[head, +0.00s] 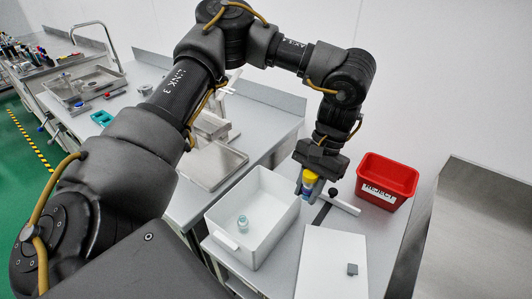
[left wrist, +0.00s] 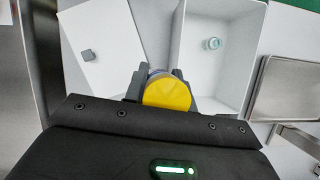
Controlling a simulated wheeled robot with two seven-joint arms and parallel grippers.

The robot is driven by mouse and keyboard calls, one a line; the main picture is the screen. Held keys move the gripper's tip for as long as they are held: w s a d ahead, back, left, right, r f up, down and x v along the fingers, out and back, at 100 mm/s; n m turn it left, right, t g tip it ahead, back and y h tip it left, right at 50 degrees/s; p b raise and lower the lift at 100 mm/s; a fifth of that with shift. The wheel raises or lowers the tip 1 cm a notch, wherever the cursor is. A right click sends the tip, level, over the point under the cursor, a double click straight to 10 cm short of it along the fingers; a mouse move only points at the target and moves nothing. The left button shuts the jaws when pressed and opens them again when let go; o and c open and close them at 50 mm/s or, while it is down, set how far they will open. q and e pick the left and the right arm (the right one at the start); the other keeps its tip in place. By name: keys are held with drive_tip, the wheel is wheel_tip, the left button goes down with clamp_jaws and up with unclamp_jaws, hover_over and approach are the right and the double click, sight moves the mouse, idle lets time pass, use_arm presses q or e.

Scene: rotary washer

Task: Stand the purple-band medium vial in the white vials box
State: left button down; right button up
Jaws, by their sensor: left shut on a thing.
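My left gripper (head: 311,186) is shut on a vial with a yellow cap (head: 310,176) and a bluish-purple part below it. In the left wrist view the vial's yellow cap (left wrist: 167,95) sits between the fingers of my left gripper (left wrist: 160,88), and the cap hides most of its body. The white vials box (head: 223,237) is open, and the held vial is above and near its right edge. The box also shows in the left wrist view (left wrist: 240,50). Another small vial with a pale teal look (head: 242,223) stands inside the box. My right gripper is not in view.
A red bin labelled REJECT (head: 388,178) stands right of the gripper. A white panel (head: 325,265) with a small grey block (head: 352,269) lies right of the box. A metal tray (head: 214,165) lies behind the box. A grey bar is close to the gripper.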

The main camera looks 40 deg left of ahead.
use_arm(q)
drive_tip(key=a+f+m+t+y+p, duration=0.2)
drive_tip(key=a+f+m+y+p, duration=0.15)
drive_tip(key=a+m+p, duration=0.45)
drive_tip(key=m+t+p, duration=0.6)
drive_tip(key=m+p, duration=0.4)
drive_tip(key=m, duration=1)
hover_over(250, 215)
drive_tip(key=s+d, duration=0.1)
drive_tip(key=shift+h, duration=0.45)
drive_tip(key=shift+s+d+f, duration=0.1)
drive_tip(key=shift+f, duration=1.2)
drive_tip(key=shift+s+f, duration=0.1)
drive_tip(key=shift+f, duration=1.15)
wheel_tip(250, 215, down, 6)
drive_tip(key=b, duration=0.4)
drive_tip(key=shift+r, duration=0.15)
drive_tip(key=shift+f, duration=0.35)
drive_tip(key=shift+f+b, duration=1.1)
drive_tip(key=shift+f, duration=0.7)
